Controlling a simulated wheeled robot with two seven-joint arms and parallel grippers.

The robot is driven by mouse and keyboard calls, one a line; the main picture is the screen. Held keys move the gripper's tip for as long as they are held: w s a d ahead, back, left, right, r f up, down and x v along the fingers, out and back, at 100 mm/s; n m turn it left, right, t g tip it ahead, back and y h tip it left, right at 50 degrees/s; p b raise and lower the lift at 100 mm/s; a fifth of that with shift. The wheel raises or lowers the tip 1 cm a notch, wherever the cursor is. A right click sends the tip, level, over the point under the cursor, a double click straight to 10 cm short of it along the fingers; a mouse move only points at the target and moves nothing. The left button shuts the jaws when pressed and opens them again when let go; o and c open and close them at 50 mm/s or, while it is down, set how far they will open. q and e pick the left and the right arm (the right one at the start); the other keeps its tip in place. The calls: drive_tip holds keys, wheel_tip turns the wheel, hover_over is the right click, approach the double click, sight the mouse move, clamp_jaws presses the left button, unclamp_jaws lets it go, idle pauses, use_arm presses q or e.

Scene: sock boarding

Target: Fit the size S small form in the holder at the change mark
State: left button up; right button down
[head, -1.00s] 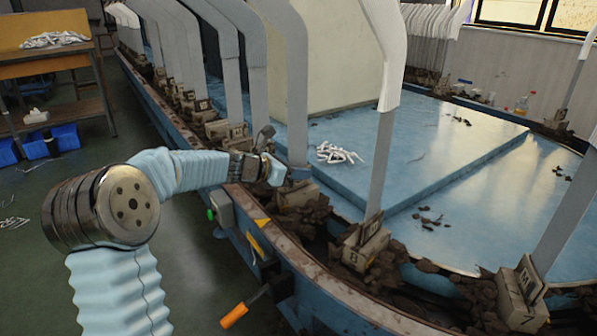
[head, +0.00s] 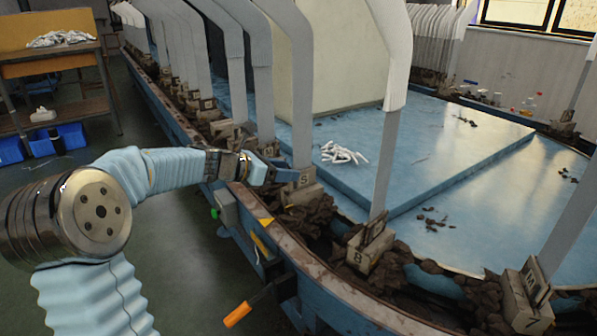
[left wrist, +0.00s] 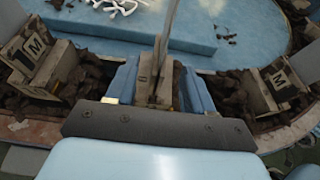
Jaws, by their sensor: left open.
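A flat grey form (head: 303,95) stands upright in a holder (head: 302,196) on the near rail, close to a yellow patch (head: 265,221) on the rail's edge. A tag there seems to read S. My left gripper (head: 284,172) is open beside the form's foot in the head view. In the left wrist view its two fingers (left wrist: 158,88) stand on either side of the form's thin stem (left wrist: 166,45) and its block (left wrist: 146,72). I cannot tell whether they touch it. My right gripper is not in view.
Neighbouring holders with upright forms stand along the rail, one to the right (head: 370,246) and several behind. Loose white pieces (head: 343,153) lie on the blue platform (head: 400,160). Brown crumbly lumps line the rail. An orange-handled lever (head: 238,314) sticks out below.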

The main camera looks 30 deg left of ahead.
use_arm(q)
drive_tip(key=v, duration=0.7)
drive_tip(key=shift+s+a, duration=0.1)
drive_tip(key=shift+s, duration=0.05)
